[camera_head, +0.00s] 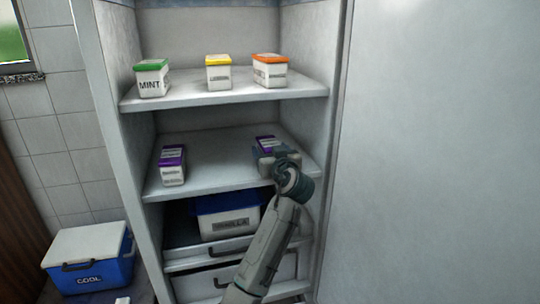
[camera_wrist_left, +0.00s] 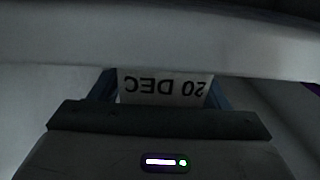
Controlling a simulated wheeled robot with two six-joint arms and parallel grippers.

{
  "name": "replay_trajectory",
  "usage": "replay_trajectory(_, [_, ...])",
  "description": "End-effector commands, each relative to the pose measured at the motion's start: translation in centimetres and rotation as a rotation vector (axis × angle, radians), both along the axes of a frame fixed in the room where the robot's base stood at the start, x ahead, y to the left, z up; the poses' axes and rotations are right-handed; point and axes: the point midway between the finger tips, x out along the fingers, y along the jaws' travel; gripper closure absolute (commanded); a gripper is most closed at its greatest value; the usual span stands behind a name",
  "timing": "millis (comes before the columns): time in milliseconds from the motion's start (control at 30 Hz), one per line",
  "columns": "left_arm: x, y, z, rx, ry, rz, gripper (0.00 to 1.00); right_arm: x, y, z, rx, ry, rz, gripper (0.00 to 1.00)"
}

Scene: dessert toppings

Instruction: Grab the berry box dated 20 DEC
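A berry box (camera_head: 265,141) with a purple lid stands at the right of the middle shelf, partly hidden by my left gripper (camera_head: 279,157). In the left wrist view its white face (camera_wrist_left: 165,88) reads "20 DEC" upside down, between the two fingers of my left gripper (camera_wrist_left: 163,92). The fingers are wide apart, one at each side of that face; I cannot tell whether they press on it. A second purple-lidded box (camera_head: 172,165) stands at the left of the same shelf; its date is too small to read. My right gripper is not in view.
The top shelf (camera_head: 190,96) holds a green-lidded MINT box (camera_head: 152,78), a yellow-lidded box (camera_head: 218,72) and an orange-lidded box (camera_head: 270,71). A blue VANILLA tub (camera_head: 226,218) sits below. A blue COOL box (camera_head: 90,258) stands at the left. The middle shelf's centre is clear.

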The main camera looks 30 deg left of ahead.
Motion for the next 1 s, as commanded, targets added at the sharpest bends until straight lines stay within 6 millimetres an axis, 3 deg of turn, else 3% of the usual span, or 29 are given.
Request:
replay_trajectory(33, [0.0, 0.0, 0.0, 0.0, 0.0, 0.0, 0.41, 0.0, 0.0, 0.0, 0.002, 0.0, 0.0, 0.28])
replay_trajectory(233, [0.0, 0.0, 0.0, 0.0, 0.0, 0.0, 0.81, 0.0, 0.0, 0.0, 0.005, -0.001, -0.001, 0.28])
replay_trajectory(567, [0.0, 0.0, 0.4, 0.001, -0.002, 0.0, 0.81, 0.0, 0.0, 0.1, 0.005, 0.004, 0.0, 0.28])
replay_trajectory(867, [0.0, 0.0, 4.0, 0.0, -0.004, 0.0, 0.81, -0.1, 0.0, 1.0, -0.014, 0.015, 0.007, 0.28])
replay_trajectory(1000, [-2.4, -1.3, 4.0, -0.002, -0.002, -0.002, 0.81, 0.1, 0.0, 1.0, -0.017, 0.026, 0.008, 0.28])
